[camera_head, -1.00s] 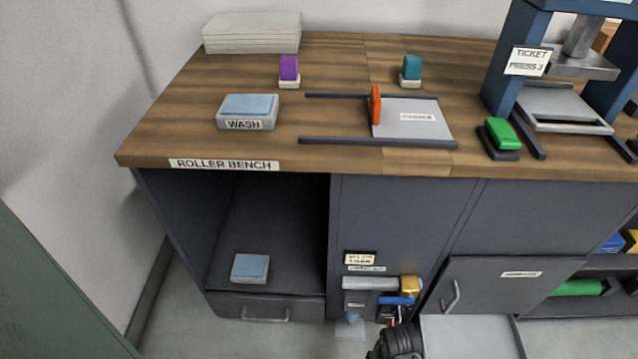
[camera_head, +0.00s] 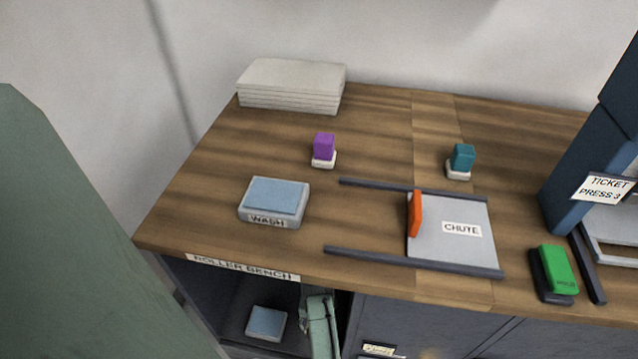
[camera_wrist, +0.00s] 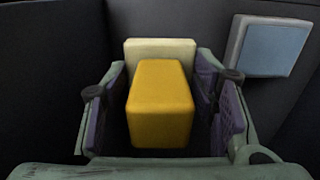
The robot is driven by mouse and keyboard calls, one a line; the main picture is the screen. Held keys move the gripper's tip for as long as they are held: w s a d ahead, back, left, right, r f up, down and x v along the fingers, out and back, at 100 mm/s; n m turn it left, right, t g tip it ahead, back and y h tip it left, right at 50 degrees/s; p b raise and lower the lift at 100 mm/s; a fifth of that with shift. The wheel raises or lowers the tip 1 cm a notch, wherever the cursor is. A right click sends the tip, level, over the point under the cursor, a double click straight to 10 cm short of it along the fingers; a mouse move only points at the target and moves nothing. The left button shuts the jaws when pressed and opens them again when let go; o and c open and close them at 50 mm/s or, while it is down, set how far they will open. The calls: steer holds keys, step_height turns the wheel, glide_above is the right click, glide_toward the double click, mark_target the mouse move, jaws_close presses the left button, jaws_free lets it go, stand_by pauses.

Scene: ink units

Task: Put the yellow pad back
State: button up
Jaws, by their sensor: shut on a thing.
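The yellow pad (camera_wrist: 160,105), a yellow block on a cream base (camera_wrist: 158,50), is between the fingers of my gripper (camera_wrist: 162,110) in the wrist view. The purple-lined fingers are shut on it from both sides. In the head view, part of my gripper or wrist (camera_head: 319,325) shows in the open compartment under the bench; the yellow pad is hidden there. A blue pad (camera_head: 266,323) lies on the compartment floor to its left. A blue pad also shows at the right in the wrist view (camera_wrist: 267,47), apart from my gripper.
On the wooden bench (camera_head: 390,130) stand a purple stamp (camera_head: 324,150), a teal stamp (camera_head: 461,161), a blue wash pad (camera_head: 274,202), a paper stack (camera_head: 291,86), a chute plate (camera_head: 455,235) with an orange piece (camera_head: 415,213), and a green block (camera_head: 558,270). Dark walls surround the compartment.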

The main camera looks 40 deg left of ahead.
step_height(320, 180, down, 8)
steer(key=shift+s+f, duration=0.15)
steer(key=shift+f, duration=0.1)
steer(key=o, duration=1.3)
steer(key=shift+f, duration=0.1)
step_height(320, 180, up, 12)
steer(key=shift+r, duration=0.1)
